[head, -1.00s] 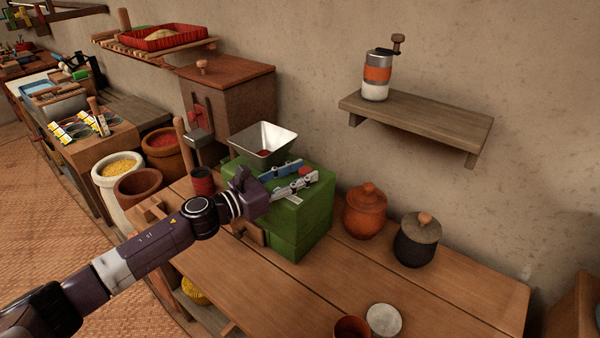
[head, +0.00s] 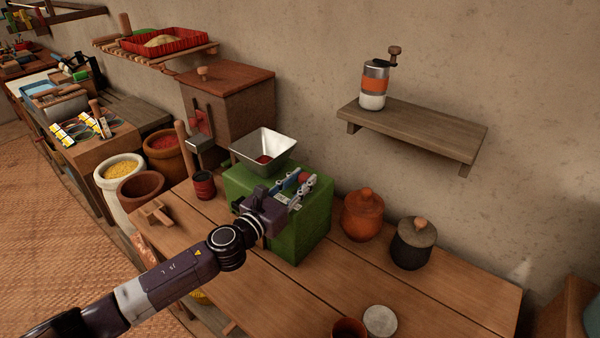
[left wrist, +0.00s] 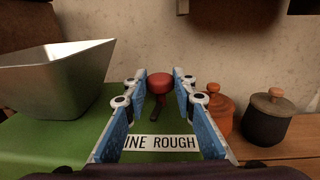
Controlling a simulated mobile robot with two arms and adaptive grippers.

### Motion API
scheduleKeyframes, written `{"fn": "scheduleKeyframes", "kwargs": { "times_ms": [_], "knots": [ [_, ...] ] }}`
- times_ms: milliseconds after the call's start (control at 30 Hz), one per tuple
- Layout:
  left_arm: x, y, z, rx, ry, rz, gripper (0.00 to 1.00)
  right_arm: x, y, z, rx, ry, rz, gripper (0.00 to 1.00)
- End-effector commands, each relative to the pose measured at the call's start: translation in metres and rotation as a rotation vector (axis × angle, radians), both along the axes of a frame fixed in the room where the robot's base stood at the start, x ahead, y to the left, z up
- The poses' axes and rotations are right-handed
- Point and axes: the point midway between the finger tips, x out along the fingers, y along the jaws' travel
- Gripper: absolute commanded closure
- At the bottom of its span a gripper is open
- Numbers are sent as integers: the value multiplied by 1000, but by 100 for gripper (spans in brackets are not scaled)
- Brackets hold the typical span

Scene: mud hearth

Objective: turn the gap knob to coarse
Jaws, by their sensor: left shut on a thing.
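The green mill (head: 305,228) stands on the wooden table with a metal hopper (head: 264,146) on top. Its gap knob (left wrist: 160,82) is red with a dark pointer (left wrist: 157,105) towards the camera; in the head view the knob (head: 304,177) is partly hidden by my fingers. My left gripper (head: 302,182) is shut on the knob, with one blue-lined finger on each side of it in the left wrist view (left wrist: 159,85). A white label (left wrist: 160,142) reads "INE ROUGH", its left end hidden by a finger. My right gripper is not in view.
An orange lidded jar (head: 362,216) and a dark lidded jar (head: 413,245) stand right of the mill. A red-and-black cup (head: 203,186) stands to its left. A wall shelf (head: 420,130) holds a hand grinder (head: 374,86).

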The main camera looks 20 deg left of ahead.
Motion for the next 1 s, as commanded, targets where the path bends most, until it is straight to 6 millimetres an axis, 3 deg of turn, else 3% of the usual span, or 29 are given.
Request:
{"fn": "scheduleKeyframes", "kwargs": {
  "times_ms": [33,300,700,1000],
  "knots": [
    [-1,-4,5,-5,3,43,100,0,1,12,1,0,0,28],
    [-1,-9,3,-7,3,300,100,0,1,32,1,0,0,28],
    [1,-13,0,-4,2,606,100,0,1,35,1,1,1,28],
    [1,-13,0,0,0,719,100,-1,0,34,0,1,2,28]
  ]
}}
